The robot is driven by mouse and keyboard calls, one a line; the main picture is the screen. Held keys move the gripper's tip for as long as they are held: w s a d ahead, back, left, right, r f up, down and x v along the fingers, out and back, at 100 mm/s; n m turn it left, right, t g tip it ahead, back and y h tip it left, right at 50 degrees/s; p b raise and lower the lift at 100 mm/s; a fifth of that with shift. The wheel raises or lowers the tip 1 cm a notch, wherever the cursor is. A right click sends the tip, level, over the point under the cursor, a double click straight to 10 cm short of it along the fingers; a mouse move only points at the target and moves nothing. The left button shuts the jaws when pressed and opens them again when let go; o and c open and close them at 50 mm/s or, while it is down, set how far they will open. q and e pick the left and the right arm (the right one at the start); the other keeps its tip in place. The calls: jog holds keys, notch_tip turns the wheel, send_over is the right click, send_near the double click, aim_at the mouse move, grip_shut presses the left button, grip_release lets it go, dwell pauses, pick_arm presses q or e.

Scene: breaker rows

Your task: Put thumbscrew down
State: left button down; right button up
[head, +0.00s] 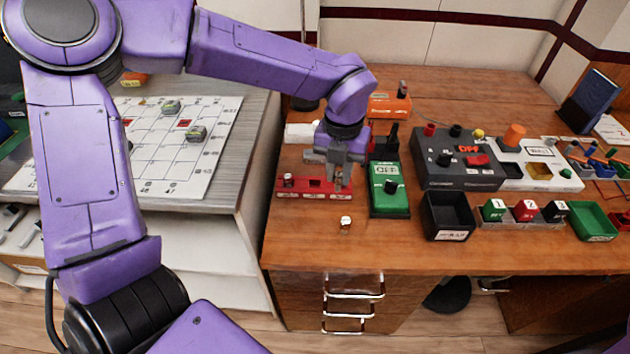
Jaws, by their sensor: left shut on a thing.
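My left gripper (337,182) reaches down from above over the right part of a red block (312,194) with labels along its front. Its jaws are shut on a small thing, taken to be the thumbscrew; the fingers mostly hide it. I cannot tell whether it touches the block. A small white-topped piece (288,178) stands at the block's left end. Another small white-topped piece (346,222) stands alone on the wooden desk in front of the block. My right gripper is out of view.
A green box marked OFF (390,207) stands close right of the gripper. Further right are a black bin (448,220), a dark control panel (460,178) and a green tray (592,225). An orange device (388,107) lies behind. The desk's front strip (310,247) is mostly clear.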

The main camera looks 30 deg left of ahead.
pick_arm(q)
jog(key=w+a+f, duration=0.1)
jog(key=a+f, duration=0.2)
jog(key=w+a+f+p, duration=0.1)
jog(key=w+a+f, duration=0.1)
jog(key=a, duration=0.1)
jog(key=w+a+f+p, duration=0.1)
jog(key=w+a+f, duration=0.1)
jog(key=a+f, duration=0.1)
jog(key=shift+w+a+f, duration=0.25)
jog(key=shift+a+f, duration=0.1)
jog(key=shift+a, duration=0.1)
notch_tip(320, 180, down, 3)
jog(key=shift+r+p, duration=0.2)
jog(key=shift+p, duration=0.45)
jog(key=shift+f, duration=0.35)
jog(key=c, duration=1)
grip_release()
jog(key=shift+r, duration=0.35)
notch_tip(320, 180, up, 12)
jog(key=shift+f+b, duration=0.15)
jog(key=shift+b, duration=0.65)
